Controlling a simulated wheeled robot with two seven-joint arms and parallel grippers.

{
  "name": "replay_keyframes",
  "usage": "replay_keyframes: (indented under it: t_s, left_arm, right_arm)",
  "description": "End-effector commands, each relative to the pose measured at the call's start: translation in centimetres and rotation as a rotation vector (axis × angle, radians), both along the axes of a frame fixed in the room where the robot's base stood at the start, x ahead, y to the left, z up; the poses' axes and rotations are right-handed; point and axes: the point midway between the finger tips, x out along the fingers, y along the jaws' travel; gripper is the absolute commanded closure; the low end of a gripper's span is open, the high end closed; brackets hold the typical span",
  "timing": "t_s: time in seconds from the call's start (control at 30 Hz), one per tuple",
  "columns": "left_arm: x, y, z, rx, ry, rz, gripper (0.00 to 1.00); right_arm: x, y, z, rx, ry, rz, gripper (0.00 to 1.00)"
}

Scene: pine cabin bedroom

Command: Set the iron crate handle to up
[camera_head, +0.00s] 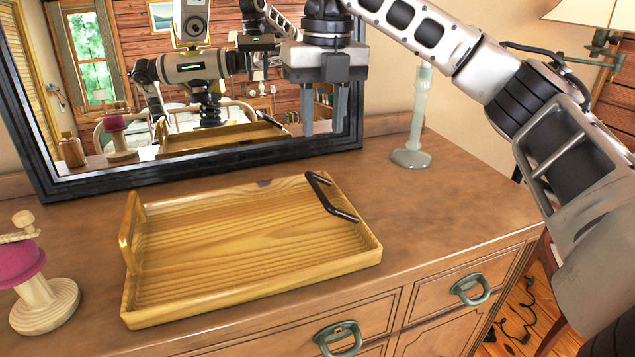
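A wooden tray (250,283) lies on the dresser top. Its dark iron handle (328,200) is at the right end and looks folded low, leaning inward over the tray rather than standing upright. The handle at the tray's left end (130,230) is golden and stands up. My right gripper (324,128) hangs above and behind the iron handle, in front of the mirror. Its two fingers point down, apart, with nothing between them. It does not touch the tray. My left gripper is not directly in view.
A dark-framed mirror (200,172) stands behind the tray and reflects the room and parts of me. A pale glass candlestick (413,140) stands at right rear. A wooden stand with a pink part (20,262) is at left. The dresser top (450,205) is clear right of the tray.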

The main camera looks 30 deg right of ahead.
Motion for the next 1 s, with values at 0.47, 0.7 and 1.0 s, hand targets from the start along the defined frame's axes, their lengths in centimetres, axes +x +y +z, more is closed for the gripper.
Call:
replay_keyframes:
  t_s: [0.47, 0.7, 1.0]
  left_arm:
    - [0.8, -0.5, 0.2, -0.044, -0.039, 0.005, 0.67]
    - [0.8, -0.5, 0.2, -0.044, -0.039, 0.006, 0.67]
    - [0.7, -0.5, 0.1, -0.044, -0.038, 0.007, 0.67]
  right_arm:
    - [0.0, 0.4, -9.4, 0.001, 0.002, 0.002, 0.67]
    - [0.1, 0.5, -10.9, 0.003, -0.001, 0.002, 0.67]
    - [0.1, 0.5, -10.9, 0.003, -0.001, 0.002, 0.81]
